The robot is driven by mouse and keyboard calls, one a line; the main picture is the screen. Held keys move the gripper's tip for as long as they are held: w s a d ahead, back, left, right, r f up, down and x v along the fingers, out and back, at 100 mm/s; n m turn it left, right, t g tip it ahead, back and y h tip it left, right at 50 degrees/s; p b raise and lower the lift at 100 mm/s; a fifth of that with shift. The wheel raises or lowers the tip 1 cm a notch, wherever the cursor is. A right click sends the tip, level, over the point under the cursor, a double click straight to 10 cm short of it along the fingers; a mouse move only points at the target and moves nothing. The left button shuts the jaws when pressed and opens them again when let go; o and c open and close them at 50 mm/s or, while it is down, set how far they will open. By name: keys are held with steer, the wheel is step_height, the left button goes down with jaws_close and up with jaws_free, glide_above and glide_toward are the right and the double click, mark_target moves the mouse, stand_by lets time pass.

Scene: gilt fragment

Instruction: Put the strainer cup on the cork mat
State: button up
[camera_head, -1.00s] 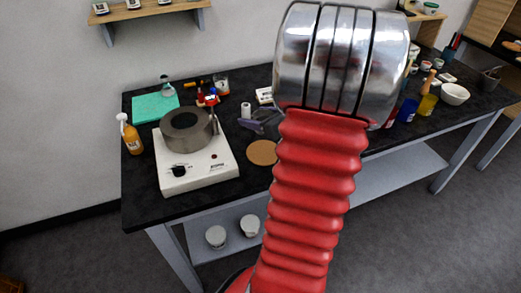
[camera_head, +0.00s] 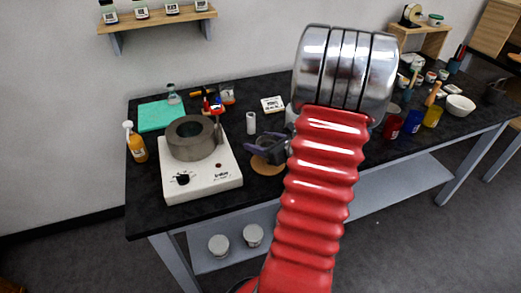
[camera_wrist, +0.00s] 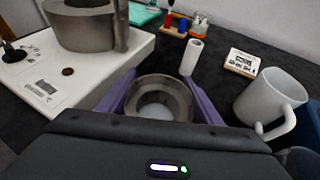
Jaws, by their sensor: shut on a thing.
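My gripper (camera_head: 262,148) has purple fingers and is above the cork mat (camera_head: 268,170), a round tan disc, covering part of it in the head view. In the wrist view my gripper (camera_wrist: 158,95) is shut on the strainer cup (camera_wrist: 160,84), a grey metallic round cup with an open top and a pale inside. The cup sits upright between the fingers. In the head view I cannot make the cup out clearly. The mat does not show in the wrist view, so the gap between cup and mat cannot be told.
A white hotplate (camera_head: 205,178) with a grey ring-shaped block (camera_head: 192,150) stands left of the gripper. A white mug (camera_wrist: 268,97) is close on the right. A small white cylinder (camera_wrist: 191,57) and a display box (camera_wrist: 242,63) stand behind. Coloured cups and a white bowl (camera_head: 460,105) are farther right.

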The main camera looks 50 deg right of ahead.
steer(key=shift+f, duration=1.7)
steer(key=shift+f, duration=0.15)
steer(key=o, duration=1.1)
steer(key=shift+c, duration=0.2)
steer(key=shift+s+r, duration=0.3)
steer(key=v, duration=1.1)
steer(key=shift+s+a, duration=0.15)
steer(key=shift+s, duration=0.05)
